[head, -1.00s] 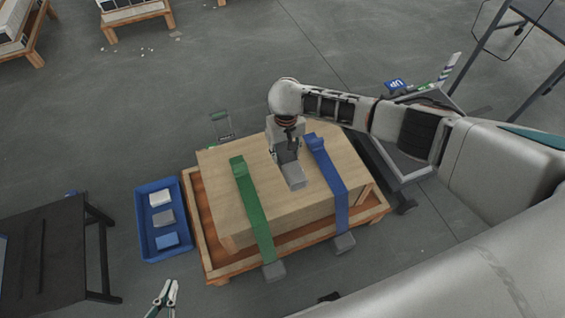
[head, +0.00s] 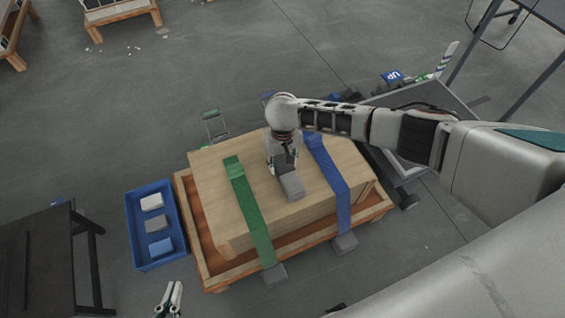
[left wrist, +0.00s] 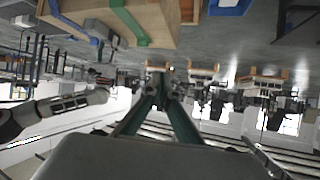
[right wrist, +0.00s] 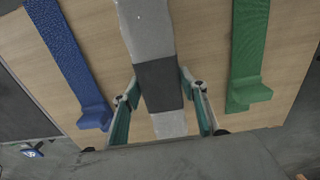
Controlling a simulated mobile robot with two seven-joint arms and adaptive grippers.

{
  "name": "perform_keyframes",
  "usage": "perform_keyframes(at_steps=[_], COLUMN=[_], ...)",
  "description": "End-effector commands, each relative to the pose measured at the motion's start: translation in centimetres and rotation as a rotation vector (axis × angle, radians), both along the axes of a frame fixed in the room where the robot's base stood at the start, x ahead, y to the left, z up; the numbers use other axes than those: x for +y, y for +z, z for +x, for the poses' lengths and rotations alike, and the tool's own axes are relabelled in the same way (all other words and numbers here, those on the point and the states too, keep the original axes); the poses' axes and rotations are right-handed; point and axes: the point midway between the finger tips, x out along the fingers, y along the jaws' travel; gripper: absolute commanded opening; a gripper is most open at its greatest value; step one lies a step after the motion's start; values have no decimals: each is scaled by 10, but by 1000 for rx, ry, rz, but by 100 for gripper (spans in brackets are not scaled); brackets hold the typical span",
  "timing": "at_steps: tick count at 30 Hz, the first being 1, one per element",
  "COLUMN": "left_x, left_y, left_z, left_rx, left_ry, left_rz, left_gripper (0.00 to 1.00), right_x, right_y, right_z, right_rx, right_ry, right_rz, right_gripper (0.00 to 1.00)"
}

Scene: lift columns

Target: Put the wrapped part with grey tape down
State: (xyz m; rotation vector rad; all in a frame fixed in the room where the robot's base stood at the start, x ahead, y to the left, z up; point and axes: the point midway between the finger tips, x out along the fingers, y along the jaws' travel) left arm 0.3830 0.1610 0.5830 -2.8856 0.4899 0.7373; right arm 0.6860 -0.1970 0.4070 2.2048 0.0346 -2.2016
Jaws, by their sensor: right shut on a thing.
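My right gripper (right wrist: 165,105) is shut on the wrapped part (right wrist: 145,35), a pale grey bar with a dark grey tape band between the fingers. In the head view this part (head: 291,187) is over the top of the wooden crate (head: 215,177), between the green strap (head: 250,215) and the blue strap (head: 328,175). I cannot tell whether it touches the crate top. My left gripper (head: 170,297) is at the bottom edge of the head view, away from the crate. In the left wrist view its fingertips (left wrist: 162,88) are close together with nothing between them.
A blue tray (head: 134,232) with white, grey and blue wrapped pieces stands on the floor left of the crate. The crate sits on a wooden pallet (head: 222,284). A dark table (head: 35,255) is at the left, and a grey-topped stand (head: 430,100) is behind the right arm.

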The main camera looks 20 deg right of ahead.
Motion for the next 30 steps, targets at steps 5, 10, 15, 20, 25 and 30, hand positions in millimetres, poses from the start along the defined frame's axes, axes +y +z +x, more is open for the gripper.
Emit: perform_keyframes(at_steps=[5,10,15,20,25,30], left_x=[0,0,0,2,16,36], left_y=[-2,-4,-4,7,4,-14], left_z=[-1,-3,-3,2,0,-13], left_rx=[4,9,10,-13,-2,46], left_ry=[0,-1,-3,-5,-12,-11], left_rz=[0,1,3,12,68,133], left_gripper=[0,0,0,0,0,0], right_x=[1,0,0,0,1,1], right_y=[-2,-2,-1,18,58,92], right_z=[0,0,0,3,6,5], right_rx=[0,0,0,-8,-16,-16], right_ry=[1,0,0,-1,-1,0], right_rz=[1,0,0,-1,1,1], right_gripper=[59,59,59,59,59,59])
